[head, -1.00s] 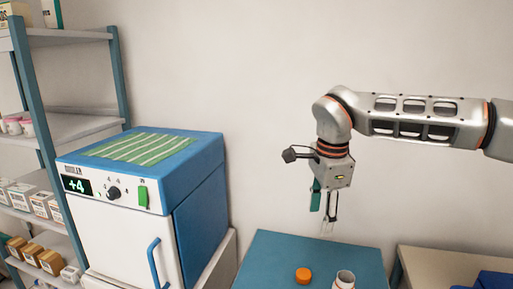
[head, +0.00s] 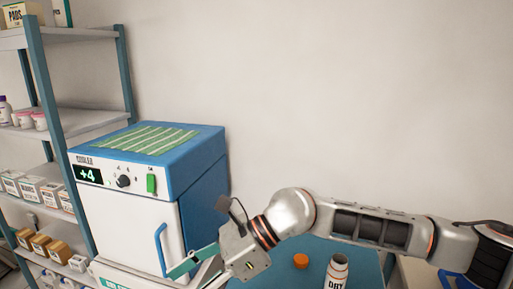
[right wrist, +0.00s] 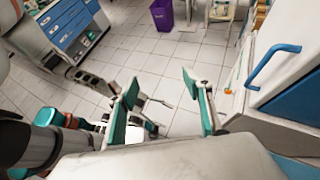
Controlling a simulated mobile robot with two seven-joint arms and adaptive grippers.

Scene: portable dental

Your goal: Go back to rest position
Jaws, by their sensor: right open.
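My right gripper (head: 193,270) reaches down and left in the head view, in front of the lower part of the cooler. It also shows in the right wrist view (right wrist: 159,87), where its two teal-padded fingers are spread apart with nothing between them, only floor beyond. An open white bottle (head: 337,271) stands on the blue table (head: 366,262). An orange cap (head: 300,261) lies on the table to its left. My left gripper is not seen in the head view.
The blue and white cooler (head: 192,162), its door shut, is close to my right gripper. A shelf rack (head: 88,120) with boxes stands at the left. In the right wrist view, a purple bin (right wrist: 162,15) stands on open tiled floor.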

